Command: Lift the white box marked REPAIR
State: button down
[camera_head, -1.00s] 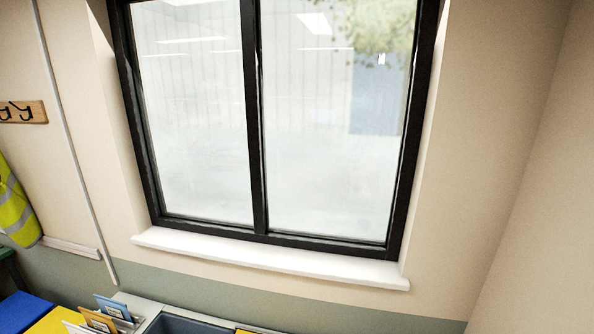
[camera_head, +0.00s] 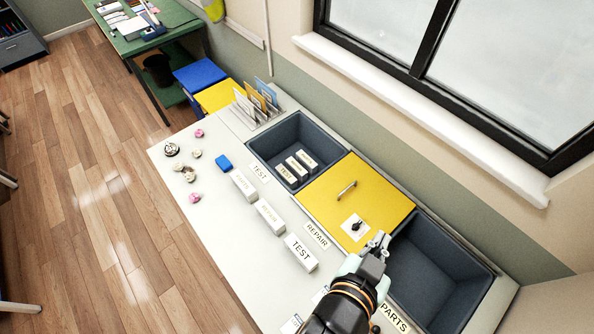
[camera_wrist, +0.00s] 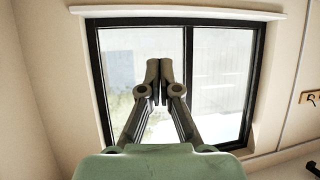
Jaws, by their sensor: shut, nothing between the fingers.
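The white box marked REPAIR (camera_head: 270,217) lies on the pale worktop (camera_head: 215,228). It is in a row between a white box that seems to read PARTS (camera_head: 243,185) and a white box marked TEST (camera_head: 301,253). My gripper (camera_head: 379,240) is to the right of and apart from the row, over the near edge of the yellow lid (camera_head: 356,200). In the wrist view my gripper (camera_wrist: 159,82) is shut with its fingertips together, empty, and faces the window (camera_wrist: 180,80). The wrist view shows no boxes.
An open dark bin (camera_head: 293,139) by a TEST label holds several white boxes. Another open bin (camera_head: 434,270) at right looks empty. The lid has a handle (camera_head: 346,190). The worktop's front left is clear.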

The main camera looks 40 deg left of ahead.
jog(key=shift+c, duration=1.8)
grip_release()
